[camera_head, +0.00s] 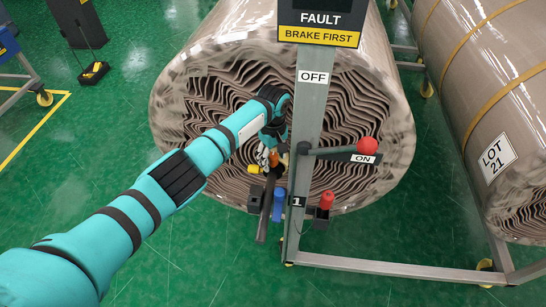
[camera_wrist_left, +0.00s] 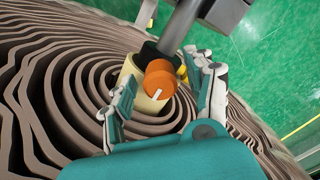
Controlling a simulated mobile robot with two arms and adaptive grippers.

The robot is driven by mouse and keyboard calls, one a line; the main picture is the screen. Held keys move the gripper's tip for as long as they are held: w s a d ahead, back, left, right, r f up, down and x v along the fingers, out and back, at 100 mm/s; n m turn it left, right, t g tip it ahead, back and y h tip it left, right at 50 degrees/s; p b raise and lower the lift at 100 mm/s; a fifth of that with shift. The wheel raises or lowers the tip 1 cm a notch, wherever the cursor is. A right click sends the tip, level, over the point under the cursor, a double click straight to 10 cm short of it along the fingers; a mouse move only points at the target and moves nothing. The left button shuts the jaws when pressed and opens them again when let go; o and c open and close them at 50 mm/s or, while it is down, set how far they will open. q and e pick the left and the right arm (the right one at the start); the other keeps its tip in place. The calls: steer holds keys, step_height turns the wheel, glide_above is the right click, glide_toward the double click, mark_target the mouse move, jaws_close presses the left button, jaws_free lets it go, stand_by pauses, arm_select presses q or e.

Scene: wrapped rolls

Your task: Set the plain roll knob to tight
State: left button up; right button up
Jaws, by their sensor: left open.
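An orange knob (camera_wrist_left: 159,78) with a white pointer mark shows in the left wrist view. It sits in front of a pale yellow core (camera_wrist_left: 135,80) at the roll's spiral centre; a grey bar runs up beside it. The mark points down in that view; no setting label is readable. My left gripper (camera_wrist_left: 165,96) is open, with one finger on each side of the knob; contact cannot be told. In the head view the left gripper (camera_head: 268,157) is at the roll end, partly hiding the orange knob (camera_head: 275,148). The wrapped roll (camera_head: 195,100) shows no lot label. My right gripper is not seen.
A grey post (camera_head: 308,120) with OFF, ON and 1 labels and a red-ball lever (camera_head: 367,146) stands right of my left arm. Blue (camera_head: 278,203) and red (camera_head: 326,200) handles sit low. A sign (camera_head: 320,25) reads FAULT, BRAKE FIRST. The LOT 21 roll (camera_head: 490,90) is at right.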

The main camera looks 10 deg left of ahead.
arm_select(q)
steer(key=shift+f, duration=0.1)
steer(key=shift+c, duration=0.4)
jaws_close()
